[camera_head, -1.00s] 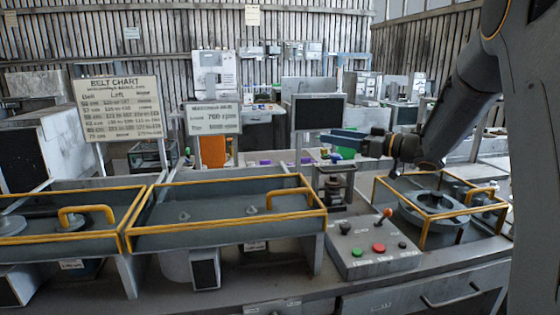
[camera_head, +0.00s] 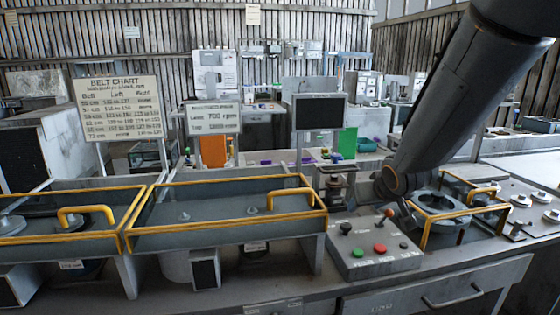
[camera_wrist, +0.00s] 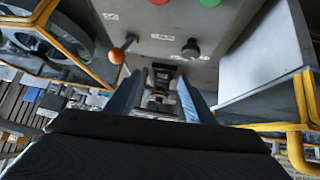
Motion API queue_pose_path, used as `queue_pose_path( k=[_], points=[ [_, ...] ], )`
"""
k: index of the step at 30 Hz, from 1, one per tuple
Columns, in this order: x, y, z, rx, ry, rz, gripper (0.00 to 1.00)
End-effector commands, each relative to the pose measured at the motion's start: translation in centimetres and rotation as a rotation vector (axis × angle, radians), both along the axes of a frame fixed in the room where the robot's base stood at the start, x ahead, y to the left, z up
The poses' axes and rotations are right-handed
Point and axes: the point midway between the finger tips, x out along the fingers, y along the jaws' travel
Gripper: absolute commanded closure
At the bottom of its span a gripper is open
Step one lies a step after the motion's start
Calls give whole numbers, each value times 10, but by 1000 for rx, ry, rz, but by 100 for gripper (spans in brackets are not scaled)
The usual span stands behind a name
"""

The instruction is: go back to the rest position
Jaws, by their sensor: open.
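In the wrist view my gripper (camera_wrist: 160,92) is open, with its two blue fingers apart and nothing held between them. Beyond the gap is a dark metal fixture (camera_wrist: 162,75), which also stands behind the control box in the head view (camera_head: 337,185). In the head view my arm comes down from the upper right to beside the control box. My gripper's fingers cannot be made out there.
The grey control box (camera_head: 375,262) has green and red buttons and an orange-knobbed lever (camera_wrist: 116,56). A yellow-railed frame (camera_head: 425,232) surrounds a round housing (camera_head: 440,205). Yellow-edged trays (camera_head: 225,238) fill the left. A monitor (camera_head: 319,111) stands behind.

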Motion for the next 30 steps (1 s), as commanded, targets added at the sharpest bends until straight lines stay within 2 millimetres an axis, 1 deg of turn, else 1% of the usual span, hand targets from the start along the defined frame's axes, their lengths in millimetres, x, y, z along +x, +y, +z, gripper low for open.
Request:
queue_pose_path(
  k=[1, 2, 3, 5, 6, 9, 12, 13, 16, 19, 22, 30],
  points=[
    [-30, 3, -14, -3, 81, -25, 51],
    [-48, 5, -22, -3, 132, -40, 51],
    [-71, 7, -33, -1, 198, -56, 51],
    [-105, 12, -46, 5, 291, -74, 51],
    [-126, 16, -54, 13, 348, -83, 51],
    [-171, 26, -67, 31, 466, -91, 51],
    [-205, 35, -75, 50, 555, -96, 51],
    [-214, 37, -77, 56, 576, -96, 51],
    [-234, 37, -89, 49, 673, -96, 51],
    [-246, 37, -94, 46, 726, -95, 51],
    [-249, 37, -95, 44, 740, -95, 51],
    [-248, 36, -95, 44, 737, -95, 51]
  ],
)
